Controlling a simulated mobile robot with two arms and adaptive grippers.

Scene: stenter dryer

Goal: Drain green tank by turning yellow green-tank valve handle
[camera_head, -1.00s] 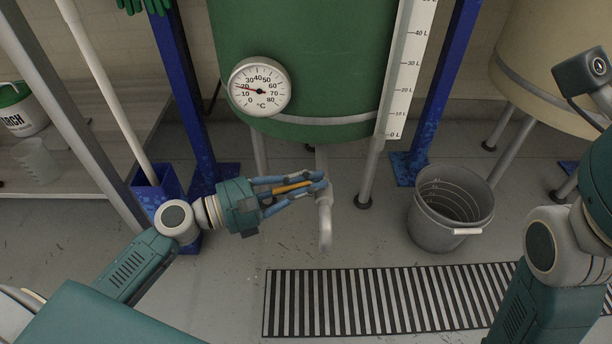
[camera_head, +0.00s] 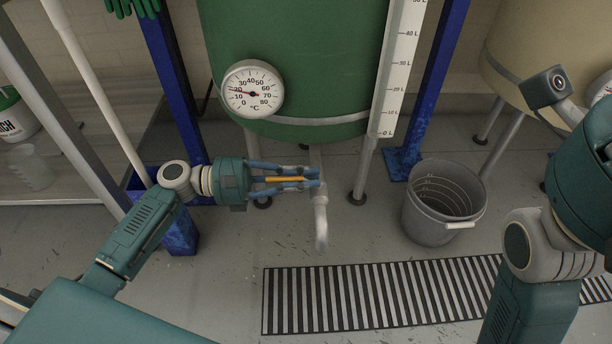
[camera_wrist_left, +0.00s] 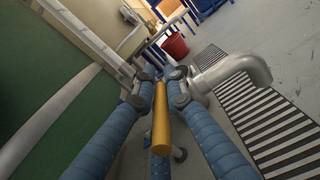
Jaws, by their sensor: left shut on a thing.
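The green tank (camera_head: 300,60) stands on grey legs at the top middle, with a round dial gauge (camera_head: 252,89) and a litre scale (camera_head: 398,75) on it. A grey outlet pipe (camera_head: 320,215) hangs below it and bends down; it also shows in the left wrist view (camera_wrist_left: 235,70). The yellow valve handle (camera_head: 285,179) lies between the blue fingers of my left gripper (camera_head: 312,178), pointing left from the pipe. In the left wrist view the handle (camera_wrist_left: 161,125) runs between the fingers, which are shut on it. My right arm is at the right; its gripper is out of view.
A grey bucket (camera_head: 445,203) stands on the floor right of the outlet. A striped floor grate (camera_head: 380,292) lies in front of the tank. Blue posts (camera_head: 430,95) flank the tank. A beige tank (camera_head: 545,60) is at the upper right.

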